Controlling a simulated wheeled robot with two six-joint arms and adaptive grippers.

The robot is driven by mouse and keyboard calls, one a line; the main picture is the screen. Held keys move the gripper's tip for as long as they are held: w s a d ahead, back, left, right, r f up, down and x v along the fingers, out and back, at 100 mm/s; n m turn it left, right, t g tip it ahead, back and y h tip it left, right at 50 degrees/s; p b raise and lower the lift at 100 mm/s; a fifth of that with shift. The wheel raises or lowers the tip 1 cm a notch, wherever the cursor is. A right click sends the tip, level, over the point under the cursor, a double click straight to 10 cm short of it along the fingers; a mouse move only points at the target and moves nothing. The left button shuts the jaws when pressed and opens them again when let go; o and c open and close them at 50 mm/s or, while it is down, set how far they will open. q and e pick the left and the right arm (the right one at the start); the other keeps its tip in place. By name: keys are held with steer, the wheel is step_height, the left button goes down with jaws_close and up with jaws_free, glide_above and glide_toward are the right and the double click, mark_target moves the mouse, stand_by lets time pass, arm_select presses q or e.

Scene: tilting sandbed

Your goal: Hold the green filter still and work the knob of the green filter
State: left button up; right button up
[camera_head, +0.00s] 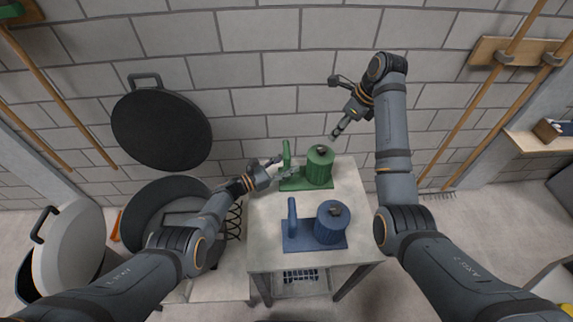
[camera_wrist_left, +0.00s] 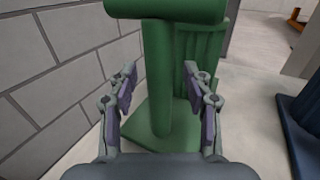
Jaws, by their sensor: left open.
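The green filter (camera_head: 319,170) stands at the back of the table, with a dark knob (camera_head: 321,149) on its lid and an upright green handle post (camera_head: 287,153) on its base at left. My left gripper (camera_head: 279,169) is at this post. In the left wrist view the open fingers (camera_wrist_left: 164,88) stand on either side of the post (camera_wrist_left: 158,85), with the ribbed filter body (camera_wrist_left: 205,50) behind it. I cannot tell whether they touch it. My right gripper (camera_head: 334,134) is above and right of the green filter, apart from the knob. Its fingers are seen edge-on, and their opening is unclear.
A blue filter (camera_head: 332,225) with its own post stands in front of the green one on the pale table (camera_head: 270,255). A brick wall (camera_head: 280,60) rises behind. A dark round lid (camera_head: 160,125) hangs at left. The table's right side is clear.

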mark_target(324, 149)
arm_select(q)
jaws_close()
arm_select(e)
steer(key=o, duration=0.4)
steer(key=shift+s+d+r, duration=0.2)
steer(key=shift+r, duration=0.15)
steer(key=shift+c, duration=0.2)
steer(key=shift+o, duration=0.3)
steer(key=shift+s+d+r+m+t, duration=0.25)
steer(key=shift+s+r+m+t, duration=0.15)
steer(key=shift+s+r+m, duration=0.3)
steer(key=x, duration=1.2)
steer(key=shift+w, duration=0.1)
steer(key=shift+r, duration=0.1)
steer(key=c, duration=1.1)
arm_select(q)
steer(key=shift+a, duration=0.1)
arm_select(e)
steer(key=shift+d, duration=0.1)
steer(key=shift+c, duration=0.4)
